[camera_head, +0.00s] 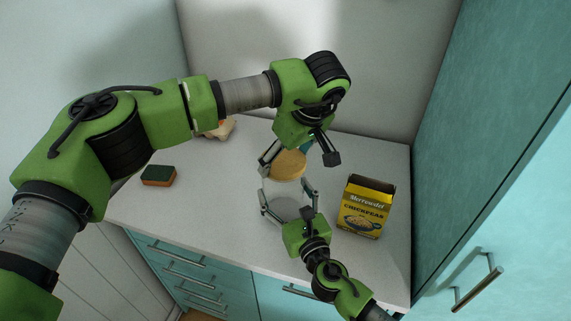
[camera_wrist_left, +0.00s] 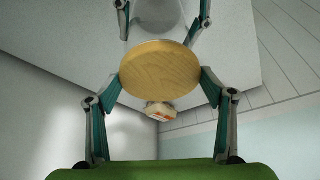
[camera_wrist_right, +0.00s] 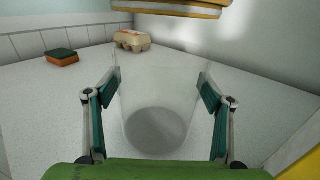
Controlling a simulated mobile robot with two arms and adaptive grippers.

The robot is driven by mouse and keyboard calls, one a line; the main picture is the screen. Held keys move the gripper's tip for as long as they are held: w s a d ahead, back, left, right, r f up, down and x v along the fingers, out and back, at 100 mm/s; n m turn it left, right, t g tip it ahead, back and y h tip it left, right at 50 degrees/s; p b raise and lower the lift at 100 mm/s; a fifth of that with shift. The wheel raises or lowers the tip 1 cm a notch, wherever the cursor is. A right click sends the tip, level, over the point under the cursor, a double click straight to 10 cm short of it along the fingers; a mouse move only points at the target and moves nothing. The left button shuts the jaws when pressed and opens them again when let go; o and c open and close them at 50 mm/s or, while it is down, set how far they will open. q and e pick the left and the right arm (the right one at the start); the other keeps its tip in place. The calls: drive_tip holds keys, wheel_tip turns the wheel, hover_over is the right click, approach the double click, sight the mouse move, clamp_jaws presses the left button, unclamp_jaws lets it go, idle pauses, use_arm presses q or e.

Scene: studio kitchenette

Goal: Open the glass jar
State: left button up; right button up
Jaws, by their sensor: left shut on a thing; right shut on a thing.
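The clear glass jar (camera_head: 288,207) stands on the counter; it also shows in the right wrist view (camera_wrist_right: 155,125). My right gripper (camera_head: 290,190) is shut around the jar's sides, one finger on each side. The round wooden lid (camera_head: 288,164) is above the jar, and its face fills the middle of the left wrist view (camera_wrist_left: 160,70). My left gripper (camera_head: 300,158) is shut on the lid's edge from both sides. In the right wrist view the lid's lower part (camera_wrist_right: 180,10) is at the top, seemingly apart from the jar. The glass rim is hard to make out.
A yellow chickpea box (camera_head: 365,208) stands right of the jar. A green and orange sponge (camera_head: 158,176) lies at the left. An egg carton (camera_wrist_right: 132,41) is at the back, partly hidden by my left arm in the head view. Teal cabinets (camera_head: 490,180) close off the right.

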drive_tip(key=o, duration=1.7)
